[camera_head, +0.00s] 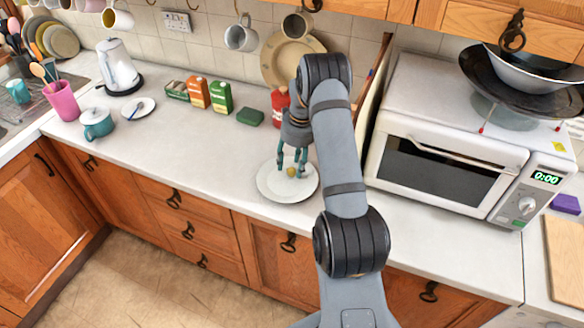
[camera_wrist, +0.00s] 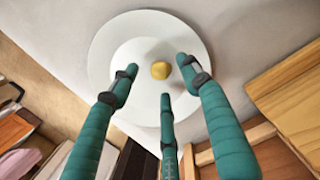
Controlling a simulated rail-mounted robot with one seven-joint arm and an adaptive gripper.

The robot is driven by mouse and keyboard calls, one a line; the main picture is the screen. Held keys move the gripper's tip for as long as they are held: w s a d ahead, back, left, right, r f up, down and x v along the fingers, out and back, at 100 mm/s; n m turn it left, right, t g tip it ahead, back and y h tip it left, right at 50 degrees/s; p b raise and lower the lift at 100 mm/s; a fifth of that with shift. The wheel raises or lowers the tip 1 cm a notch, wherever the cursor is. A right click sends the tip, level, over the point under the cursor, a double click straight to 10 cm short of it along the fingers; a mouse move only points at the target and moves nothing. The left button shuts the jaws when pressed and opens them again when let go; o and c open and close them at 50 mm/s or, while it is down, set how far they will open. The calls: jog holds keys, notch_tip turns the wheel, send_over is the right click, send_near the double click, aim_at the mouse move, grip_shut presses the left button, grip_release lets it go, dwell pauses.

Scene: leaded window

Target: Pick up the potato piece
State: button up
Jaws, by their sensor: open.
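The potato piece (camera_head: 292,172) is a small yellow lump on a white plate (camera_head: 270,188) on the counter. In the wrist view the potato piece (camera_wrist: 160,70) lies near the middle of the plate (camera_wrist: 103,62). My gripper (camera_head: 291,166) is over the plate with its fingers pointing down around the potato piece. In the wrist view my gripper (camera_wrist: 158,85) has three green fingers spread apart, with the piece beyond and between their tips. No finger visibly touches it. The exact height of the fingertips above the plate is hard to tell.
A microwave (camera_head: 440,150) stands to the right, with pans (camera_head: 520,85) on top. A red container (camera_head: 280,105) and a green block (camera_head: 250,116) stand behind the plate. Cartons (camera_head: 220,97), a teal pot (camera_head: 97,124) and a kettle (camera_head: 118,66) are further left. The counter left of the plate is clear.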

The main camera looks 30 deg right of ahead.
jog(key=shift+w+f, duration=0.2)
jog(key=shift+f, duration=0.75)
jog(key=c, duration=1)
